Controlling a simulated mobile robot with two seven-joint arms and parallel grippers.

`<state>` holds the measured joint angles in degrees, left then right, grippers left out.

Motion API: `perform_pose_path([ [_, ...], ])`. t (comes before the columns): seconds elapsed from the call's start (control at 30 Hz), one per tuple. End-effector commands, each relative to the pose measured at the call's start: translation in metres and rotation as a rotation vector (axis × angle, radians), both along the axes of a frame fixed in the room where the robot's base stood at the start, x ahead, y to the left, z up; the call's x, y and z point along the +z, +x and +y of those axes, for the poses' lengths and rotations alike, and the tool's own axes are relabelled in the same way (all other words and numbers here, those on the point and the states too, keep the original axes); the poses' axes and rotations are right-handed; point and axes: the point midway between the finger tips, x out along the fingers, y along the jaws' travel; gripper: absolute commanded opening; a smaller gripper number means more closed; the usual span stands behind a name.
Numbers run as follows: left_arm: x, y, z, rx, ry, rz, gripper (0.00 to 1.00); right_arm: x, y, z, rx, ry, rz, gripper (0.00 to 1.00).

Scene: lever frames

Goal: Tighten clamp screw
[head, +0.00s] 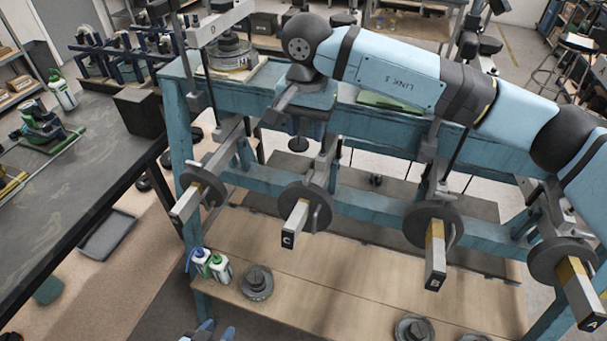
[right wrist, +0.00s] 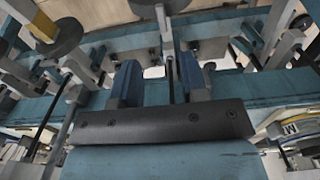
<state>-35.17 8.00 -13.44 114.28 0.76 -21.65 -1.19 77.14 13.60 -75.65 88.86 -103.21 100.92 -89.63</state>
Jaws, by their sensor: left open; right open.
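A blue steel lever frame (head: 385,130) carries several lever arms with round dark weights; the lever marked C (head: 296,222) hangs below my right wrist. My right gripper (head: 308,122) is at the blue beam above that lever, partly hidden by its own wrist. In the right wrist view its two blue fingers (right wrist: 160,82) are apart, with a thin dark rod (right wrist: 171,82) seen between them; I cannot tell whether they touch it. I cannot single out the clamp screw for certain. My left gripper (head: 207,328) shows only as blue tips at the bottom edge, away from the frame.
Levers B (head: 435,265) and A (head: 582,298) hang to the right. Loose weights (head: 257,282) and bottles (head: 219,268) stand on the low wooden shelf (head: 330,295). A dark workbench (head: 70,165) is at left. My right arm spans the top of the frame.

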Motion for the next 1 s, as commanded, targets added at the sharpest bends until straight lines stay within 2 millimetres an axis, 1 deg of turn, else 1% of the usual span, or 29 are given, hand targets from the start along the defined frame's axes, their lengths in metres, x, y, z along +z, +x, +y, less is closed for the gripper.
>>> perform_pose_path([
  [0.17, 0.007, 0.0, 0.0, -0.001, 0.0, 0.001, 0.43, -0.023, -0.001, 0.0, 0.0, -0.001, 0.006, 0.4],
  [0.5, 0.023, -0.001, 0.0, -0.001, 0.0, 0.002, 0.43, -0.094, -0.002, 0.0, -0.001, 0.002, 0.008, 0.4],
  [0.6, 0.026, -0.001, 0.0, -0.001, 0.001, 0.001, 0.43, -0.111, -0.002, 0.0, -0.002, 0.002, 0.007, 0.4],
  [0.7, 0.029, 0.0, 0.001, 0.001, 0.003, -0.001, 0.43, -0.123, -0.001, 0.0, -0.002, 0.003, 0.005, 0.4],
  [0.8, 0.03, 0.0, 0.002, 0.002, 0.003, -0.002, 0.43, -0.131, -0.001, 0.0, -0.001, 0.004, 0.005, 0.4],
  [1.0, 0.029, 0.0, 0.004, 0.006, 0.005, -0.001, 0.43, -0.136, -0.001, 0.0, -0.001, 0.003, 0.003, 0.4],
])
